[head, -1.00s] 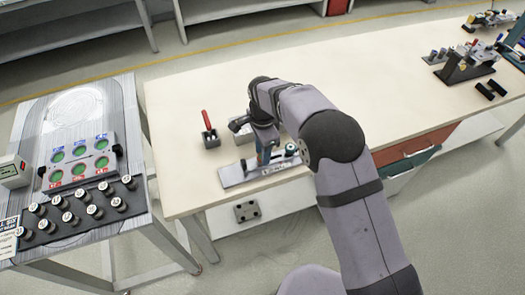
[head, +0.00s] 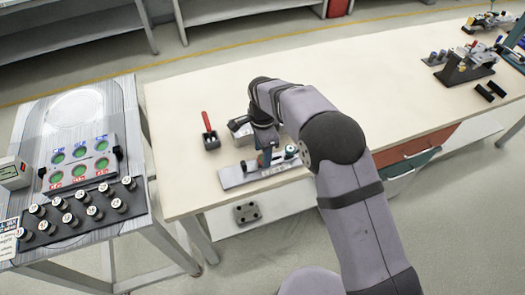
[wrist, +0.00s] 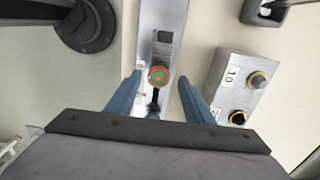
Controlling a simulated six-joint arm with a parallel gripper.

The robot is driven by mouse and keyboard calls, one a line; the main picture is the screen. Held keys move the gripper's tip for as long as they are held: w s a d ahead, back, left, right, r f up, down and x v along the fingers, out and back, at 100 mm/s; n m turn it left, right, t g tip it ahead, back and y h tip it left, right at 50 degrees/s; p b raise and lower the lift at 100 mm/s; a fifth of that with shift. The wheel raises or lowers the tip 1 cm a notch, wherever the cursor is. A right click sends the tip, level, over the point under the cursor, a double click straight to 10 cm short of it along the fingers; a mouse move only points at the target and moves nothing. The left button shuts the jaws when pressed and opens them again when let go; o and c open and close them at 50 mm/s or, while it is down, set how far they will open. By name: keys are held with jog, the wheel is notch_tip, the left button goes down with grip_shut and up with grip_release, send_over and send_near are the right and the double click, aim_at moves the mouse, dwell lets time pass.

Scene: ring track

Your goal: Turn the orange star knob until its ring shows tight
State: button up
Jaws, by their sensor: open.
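The orange star knob (wrist: 158,77) shows in the wrist view as a small orange-red round top with a green centre. It sits on a narrow grey metal plate (wrist: 158,18). My gripper (wrist: 160,78) is open, with one blue finger on each side of the knob and a gap visible on both sides. Whether the fingertips are level with the knob or above it I cannot tell. In the head view my gripper (head: 264,157) is over the plate (head: 238,176), and the knob cannot be made out there. The ring's reading is too small to tell.
A metal box with two round knobs (wrist: 238,85) stands close to the right of my gripper in the wrist view. A dark round part (wrist: 88,27) is at upper left. In the head view a red-handled block (head: 209,133) is behind the plate.

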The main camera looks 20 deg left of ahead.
jog(key=shift+r, duration=0.1)
notch_tip(320, 180, up, 7)
jog(key=b, duration=0.2)
jog(key=shift+r, duration=0.15)
dwell(0.5)
jog(key=d+r+n, duration=0.2)
jog(key=d+n, duration=0.2)
jog(key=d, duration=1.9)
jog(key=s+d+f+n, duration=0.3)
jog(key=s+d+n, duration=0.2)
jog(key=s+d, duration=0.9)
jog(key=shift+s+d+f, duration=0.2)
jog(key=shift+s+d, duration=0.15)
jog(key=shift+s, duration=0.65)
